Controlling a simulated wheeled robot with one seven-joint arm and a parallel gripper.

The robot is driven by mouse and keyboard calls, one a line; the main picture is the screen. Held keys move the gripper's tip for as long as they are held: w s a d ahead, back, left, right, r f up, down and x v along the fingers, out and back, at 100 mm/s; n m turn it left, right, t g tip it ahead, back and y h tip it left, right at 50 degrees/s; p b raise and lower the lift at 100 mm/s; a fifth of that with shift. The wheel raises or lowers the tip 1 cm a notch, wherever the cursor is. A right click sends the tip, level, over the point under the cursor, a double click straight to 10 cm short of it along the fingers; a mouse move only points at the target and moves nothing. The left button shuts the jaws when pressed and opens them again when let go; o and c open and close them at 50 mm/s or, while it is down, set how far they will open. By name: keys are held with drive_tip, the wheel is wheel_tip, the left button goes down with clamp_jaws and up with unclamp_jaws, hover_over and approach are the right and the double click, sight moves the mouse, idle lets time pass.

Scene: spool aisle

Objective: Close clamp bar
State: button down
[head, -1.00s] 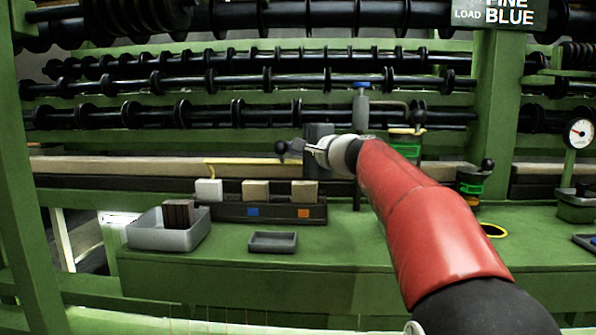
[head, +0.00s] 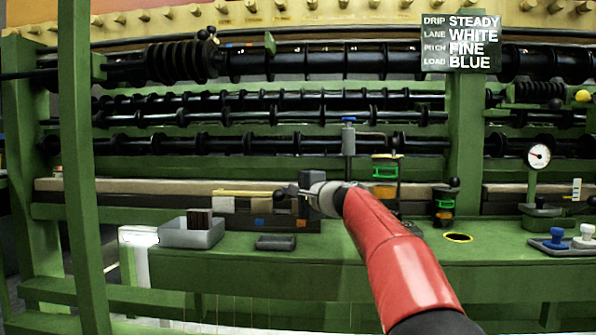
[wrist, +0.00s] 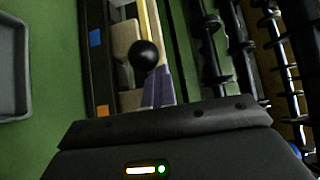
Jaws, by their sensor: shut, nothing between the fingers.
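The clamp bar (head: 245,193) is a thin yellow bar along the spool rack, ending at its right in a black ball knob (head: 279,194). In the head view it lies close to the tops of the blocks; whether it touches them I cannot tell. The wrist view shows the bar (wrist: 152,22) and the knob (wrist: 143,54) in front of my fingers. My gripper (head: 294,189) is shut and empty, at the right of the knob. Its narrow fingertips (wrist: 160,88) are very near the knob; contact is not clear.
A dark rack (head: 262,222) with blue and orange tags holds the blocks. A grey bin (head: 190,236) with a brown block and a small dark tray (head: 276,242) are nearby. A post with a blue top (head: 348,140) and green-banded jars (head: 385,172) stand right, behind my arm.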

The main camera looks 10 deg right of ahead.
drive_tip(key=shift+a+f, duration=0.15)
drive_tip(key=shift+f, duration=0.3)
drive_tip(key=shift+s, duration=0.1)
drive_tip(key=b+v, duration=0.2)
drive_tip(key=v, duration=0.6)
drive_tip(key=s+a+f+n+g+h, duration=0.1)
drive_tip(key=s+a+f+n+g, duration=0.25)
drive_tip(key=s+f, duration=0.35)
drive_tip(key=s+a+f+n+g+h, duration=0.1)
drive_tip(key=s+a+f+n+g, duration=0.15)
drive_tip(key=s+a+f, duration=0.55)
drive_tip(key=s+d+f+n+g+h, duration=0.2)
drive_tip(key=s+d+f+n+h, duration=0.15)
drive_tip(key=s+f, duration=0.75)
drive_tip(key=s+d+f+n+g+h, duration=0.2)
drive_tip(key=s+d+f+n, duration=0.35)
drive_tip(key=s, duration=0.95)
wheel_tip(320, 180, up, 12)
drive_tip(key=a+m+p, duration=0.1)
drive_tip(key=p, duration=1.2)
drive_tip(key=shift+w+r+m+p, duration=0.2)
drive_tip(key=shift+w+m+p, duration=0.1)
drive_tip(key=shift+w, duration=0.15)
